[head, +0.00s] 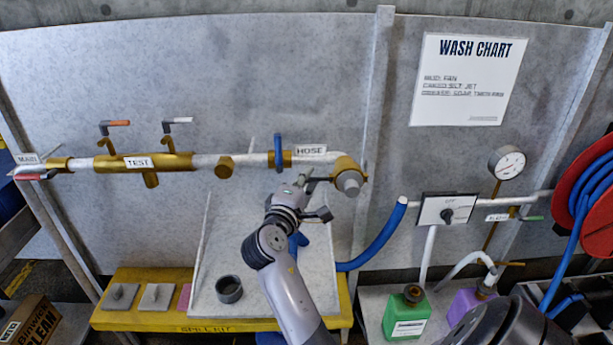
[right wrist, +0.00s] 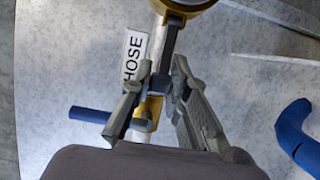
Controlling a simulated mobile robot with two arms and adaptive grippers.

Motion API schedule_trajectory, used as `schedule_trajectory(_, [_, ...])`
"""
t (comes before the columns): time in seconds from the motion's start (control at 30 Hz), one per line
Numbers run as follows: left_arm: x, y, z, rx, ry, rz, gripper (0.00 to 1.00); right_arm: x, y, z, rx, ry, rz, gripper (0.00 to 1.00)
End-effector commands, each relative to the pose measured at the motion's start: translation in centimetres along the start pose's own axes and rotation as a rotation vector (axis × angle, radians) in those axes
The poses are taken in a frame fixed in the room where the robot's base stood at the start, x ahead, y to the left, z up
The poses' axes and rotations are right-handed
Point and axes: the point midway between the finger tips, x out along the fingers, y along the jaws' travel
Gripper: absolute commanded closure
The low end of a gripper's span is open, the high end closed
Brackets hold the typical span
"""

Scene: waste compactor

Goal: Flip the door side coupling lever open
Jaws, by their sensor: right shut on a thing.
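The grey-capped coupling (head: 349,182) hangs under the brass elbow at the right end of the wash pipe. A dark grey lever (head: 318,180) sticks out from its left side. In the right wrist view this lever (right wrist: 162,72) runs down from the brass coupling (right wrist: 186,6) at the top edge. My right gripper (head: 306,182) is just left of the coupling, below the HOSE label. In the right wrist view its fingers (right wrist: 160,88) are shut on the lever, one on each side. The lever's tip is partly hidden between the fingers. My left gripper is not in view.
A blue-handled brass valve (head: 278,151) sits on the pipe close to my right gripper. A blue hose (head: 377,242) curves below the coupling. A grey tray (head: 310,300) stands on the yellow bench (head: 125,319). A green jug (head: 407,315) and red reel (head: 598,225) are right.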

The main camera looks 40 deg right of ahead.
Motion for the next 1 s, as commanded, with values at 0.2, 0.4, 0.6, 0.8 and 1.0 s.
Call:
schedule_trajectory(0.2, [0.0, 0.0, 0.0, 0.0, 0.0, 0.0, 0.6, 0.0, -0.2, -0.1, -0.001, 0.001, -0.004, 0.77])
schedule_trajectory(0.4, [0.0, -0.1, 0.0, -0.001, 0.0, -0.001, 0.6, 0.0, -0.1, -0.1, 0.0, 0.0, -0.002, 0.63])
schedule_trajectory(0.6, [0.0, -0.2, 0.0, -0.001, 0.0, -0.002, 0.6, 0.0, -0.1, -0.1, 0.0, 0.0, -0.001, 0.63])
schedule_trajectory(0.8, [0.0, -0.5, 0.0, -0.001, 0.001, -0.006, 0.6, -1.0, -0.1, -0.1, 0.0, 0.001, -0.003, 0.63])
schedule_trajectory(1.0, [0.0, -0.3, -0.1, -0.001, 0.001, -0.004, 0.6, -4.3, -0.2, -0.1, 0.001, 0.003, -0.005, 0.63])
